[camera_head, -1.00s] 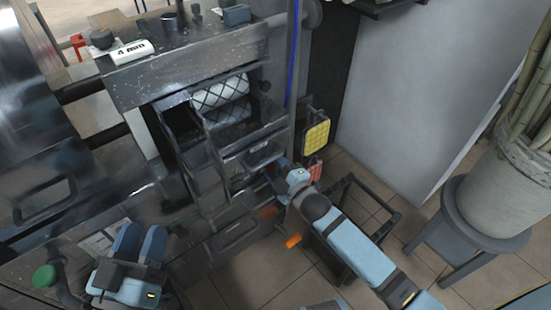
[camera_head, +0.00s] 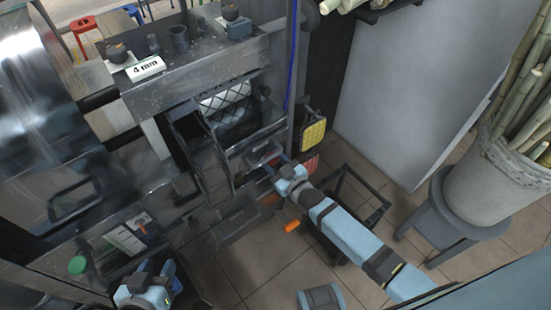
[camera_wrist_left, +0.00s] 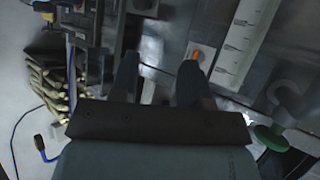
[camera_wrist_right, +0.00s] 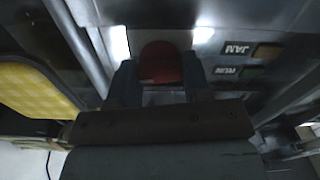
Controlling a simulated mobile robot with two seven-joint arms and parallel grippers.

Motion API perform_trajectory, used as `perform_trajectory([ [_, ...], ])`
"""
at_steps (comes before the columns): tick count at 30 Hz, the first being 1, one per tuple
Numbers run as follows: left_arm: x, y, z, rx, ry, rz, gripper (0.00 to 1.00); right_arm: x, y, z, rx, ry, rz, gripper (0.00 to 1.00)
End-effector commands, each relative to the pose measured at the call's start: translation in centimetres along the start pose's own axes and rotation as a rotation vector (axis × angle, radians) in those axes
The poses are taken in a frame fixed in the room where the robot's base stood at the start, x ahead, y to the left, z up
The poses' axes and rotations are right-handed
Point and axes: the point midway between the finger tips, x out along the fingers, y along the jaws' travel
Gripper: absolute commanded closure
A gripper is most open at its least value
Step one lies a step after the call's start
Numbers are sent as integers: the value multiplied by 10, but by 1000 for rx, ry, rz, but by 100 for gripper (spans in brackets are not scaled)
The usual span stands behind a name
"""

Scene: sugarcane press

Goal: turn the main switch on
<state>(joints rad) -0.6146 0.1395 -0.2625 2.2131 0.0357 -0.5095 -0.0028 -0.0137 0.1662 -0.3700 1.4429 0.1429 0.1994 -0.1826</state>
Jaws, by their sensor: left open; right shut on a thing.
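A small orange switch (camera_wrist_left: 196,56) on a light plate shows in the left wrist view, just beyond my left gripper's right fingertip; I cannot read its setting. It also shows beside the label panel in the head view (camera_head: 143,229). My left gripper (camera_head: 157,268) is open and empty, below the panel in the head view. My right gripper (camera_head: 280,170) is at the machine's front. In the right wrist view, a red knob (camera_wrist_right: 160,62) sits between its fingers, and the gripper is shut on it. JAM and RUN labels (camera_wrist_right: 238,60) are to its right.
A green knob (camera_head: 77,265) is left of my left gripper. A yellow mesh-like pad (camera_head: 313,133) hangs near my right gripper. A black frame (camera_head: 350,200) stands on the floor behind my right arm. A pot of canes (camera_head: 490,180) stands on a stool at the right.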

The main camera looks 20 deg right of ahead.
Motion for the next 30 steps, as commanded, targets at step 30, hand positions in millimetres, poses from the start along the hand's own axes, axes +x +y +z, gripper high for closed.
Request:
perform_trajectory([
  [30, -2, -2, 0, 6, -16, -9, 57, 0, 0, 0, 210, -1, 0, 46],
])
